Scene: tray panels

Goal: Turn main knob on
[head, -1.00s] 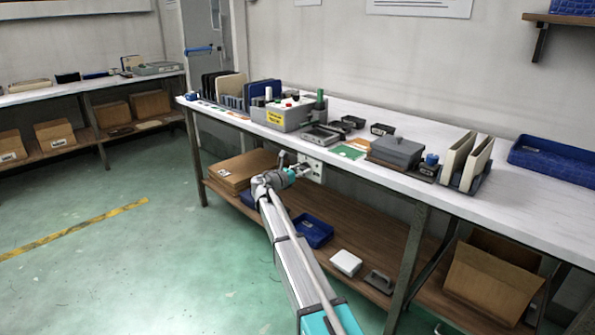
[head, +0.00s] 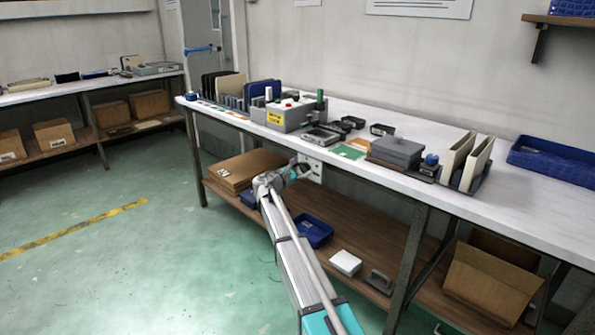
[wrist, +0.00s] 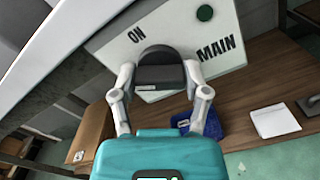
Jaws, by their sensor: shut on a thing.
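The main knob (wrist: 160,67) is dark grey to black and sits on a white panel (wrist: 225,42) lettered "ON" and "MAIN". In the wrist view "ON" is to the knob's upper left and "MAIN" to its right. My gripper (wrist: 160,78) is shut on the knob, one finger on each side. The panel (head: 315,175) also shows in the head view, below the front edge of the workbench, with my gripper (head: 303,170) in front of it. The knob is hidden there. Which mark the knob points to I cannot tell.
The bench top (head: 345,110) overhangs the panel. The lower shelf (head: 350,240) holds a blue bin (head: 314,231), a white box (head: 346,262) and cardboard boxes (head: 247,170). The floor at left is clear.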

